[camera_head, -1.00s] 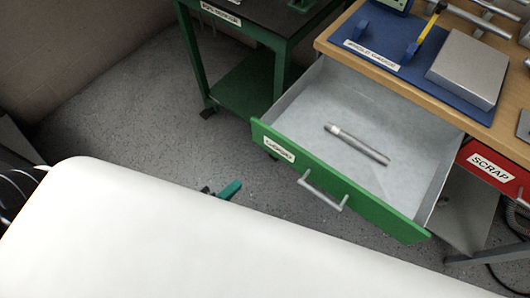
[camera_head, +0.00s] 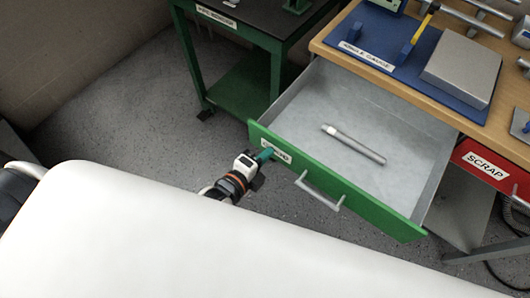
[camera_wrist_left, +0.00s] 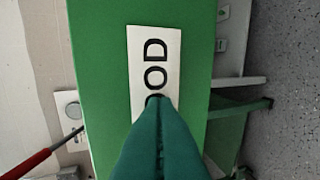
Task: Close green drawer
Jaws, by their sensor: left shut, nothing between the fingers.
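The green drawer (camera_head: 372,205) is pulled out below the wooden bench, and a metal rod (camera_head: 353,144) lies on its grey floor. Its front bears a light bar handle (camera_head: 318,193) and a white label. My left gripper (camera_head: 265,155) is shut and empty, with its teal fingertips at the label end of the drawer front. In the left wrist view the fingers (camera_wrist_left: 160,105) overlap the lower part of the label (camera_wrist_left: 154,62), which reads "OOD" there. I cannot tell whether they touch the front. My right gripper is not in view.
A red drawer (camera_head: 490,165) marked SCRAP is to the right. A green cart (camera_head: 240,88) stands behind on the left. A large white surface (camera_head: 150,240) fills the foreground.

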